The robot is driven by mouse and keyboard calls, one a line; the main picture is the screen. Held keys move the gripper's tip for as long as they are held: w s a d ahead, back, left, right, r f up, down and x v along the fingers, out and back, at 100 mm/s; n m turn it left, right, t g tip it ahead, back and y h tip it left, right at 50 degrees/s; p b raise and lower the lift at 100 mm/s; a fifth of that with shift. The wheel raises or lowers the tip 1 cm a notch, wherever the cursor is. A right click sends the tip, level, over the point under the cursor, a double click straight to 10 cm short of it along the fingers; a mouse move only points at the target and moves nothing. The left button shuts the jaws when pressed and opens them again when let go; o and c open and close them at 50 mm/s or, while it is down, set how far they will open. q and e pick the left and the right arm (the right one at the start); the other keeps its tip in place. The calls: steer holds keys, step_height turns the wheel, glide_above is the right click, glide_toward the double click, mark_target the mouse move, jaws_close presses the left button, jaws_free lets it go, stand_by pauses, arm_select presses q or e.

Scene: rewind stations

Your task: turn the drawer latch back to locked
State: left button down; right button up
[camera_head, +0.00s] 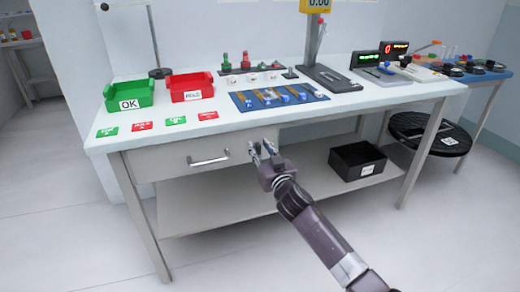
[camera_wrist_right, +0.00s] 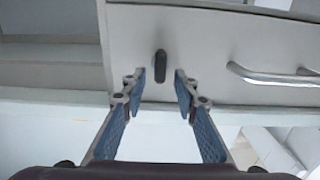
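The white drawer (camera_head: 180,158) under the bench top looks closed, with a metal bar handle (camera_head: 209,161). The drawer front also shows in the right wrist view (camera_wrist_right: 215,40), with its handle (camera_wrist_right: 270,75) at the right. The latch (camera_wrist_right: 160,66) is a small dark oblong knob on the drawer front, standing upright in that view. My right gripper (camera_head: 261,148) is at the drawer's right end and hides the latch in the head view. In the wrist view its two fingers (camera_wrist_right: 160,90) are open, one on each side of the latch, with gaps showing. My left gripper is not in view.
The bench top (camera_head: 330,108) overhangs the drawer and carries a green bin (camera_head: 130,96), a red bin (camera_head: 190,88) and a blue tool mat (camera_head: 240,104). A black crate (camera_head: 357,160) sits on the lower shelf (camera_head: 220,195). A round black stool (camera_head: 430,133) stands at the right.

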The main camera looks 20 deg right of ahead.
steer(key=shift+w, duration=0.15)
steer(key=shift+c, duration=0.3)
jaws_close()
